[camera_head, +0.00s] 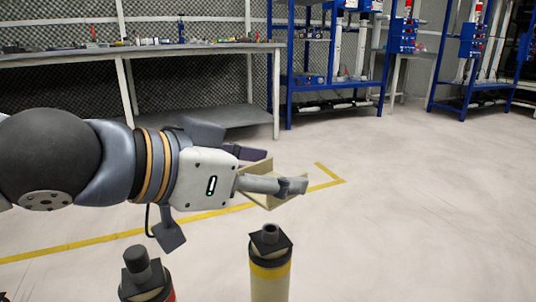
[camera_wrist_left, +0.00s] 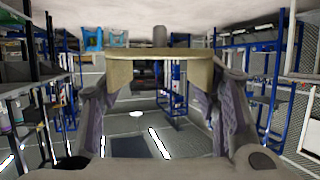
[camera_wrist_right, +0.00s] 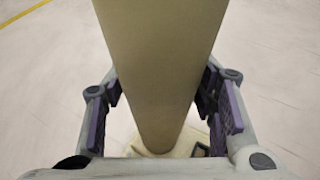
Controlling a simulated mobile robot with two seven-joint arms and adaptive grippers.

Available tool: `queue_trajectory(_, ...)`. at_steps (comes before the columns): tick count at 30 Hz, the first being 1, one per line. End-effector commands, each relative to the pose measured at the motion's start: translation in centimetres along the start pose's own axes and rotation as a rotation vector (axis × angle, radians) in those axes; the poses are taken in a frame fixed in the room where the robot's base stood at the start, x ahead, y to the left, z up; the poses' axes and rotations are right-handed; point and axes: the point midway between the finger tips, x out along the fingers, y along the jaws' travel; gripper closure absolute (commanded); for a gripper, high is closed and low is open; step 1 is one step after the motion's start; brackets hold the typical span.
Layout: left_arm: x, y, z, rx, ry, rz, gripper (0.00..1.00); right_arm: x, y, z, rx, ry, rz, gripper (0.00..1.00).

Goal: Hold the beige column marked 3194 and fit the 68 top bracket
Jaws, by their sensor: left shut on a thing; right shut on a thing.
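My left gripper (camera_head: 272,173) is shut on a beige bracket (camera_head: 260,168), held in the air above and a little behind a beige column (camera_head: 270,289). In the left wrist view the bracket (camera_wrist_left: 160,72) spans between the fingers as a flat plate with bent-down ends. The column stands upright, with a yellow band and a dark cap with a short stub. My right gripper (camera_wrist_right: 165,108) is shut on a beige column (camera_wrist_right: 160,60), with a finger on each side; it is out of the head view. No 3194 or 68 marking is readable. The bracket and column are apart.
A second column (camera_head: 146,277) with a dark cap and a red band stands to the left. A long workbench (camera_head: 150,48) with small items and a blue shelf rack (camera_head: 333,82) are at the back. Yellow tape (camera_head: 80,244) marks the open floor.

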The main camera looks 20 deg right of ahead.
Motion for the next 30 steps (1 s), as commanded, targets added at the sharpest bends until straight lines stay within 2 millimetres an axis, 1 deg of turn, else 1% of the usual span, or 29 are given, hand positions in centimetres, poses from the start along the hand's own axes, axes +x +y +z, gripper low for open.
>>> queue_trajectory(3, 0.5, 0.0, 1.3, 0.000, -0.001, 0.002, 0.81, 0.0, 0.0, 0.0, 0.002, 0.000, 0.001, 1.00)
queue_trajectory(9, 1.0, 0.0, 2.5, 0.000, 0.000, 0.001, 0.81, 0.0, 0.0, 0.0, 0.002, 0.000, 0.001, 1.00)
queue_trajectory(30, 1.1, 0.0, 2.7, 0.000, 0.001, 0.000, 0.81, 0.1, 0.0, 0.0, 0.003, 0.000, 0.001, 1.00)
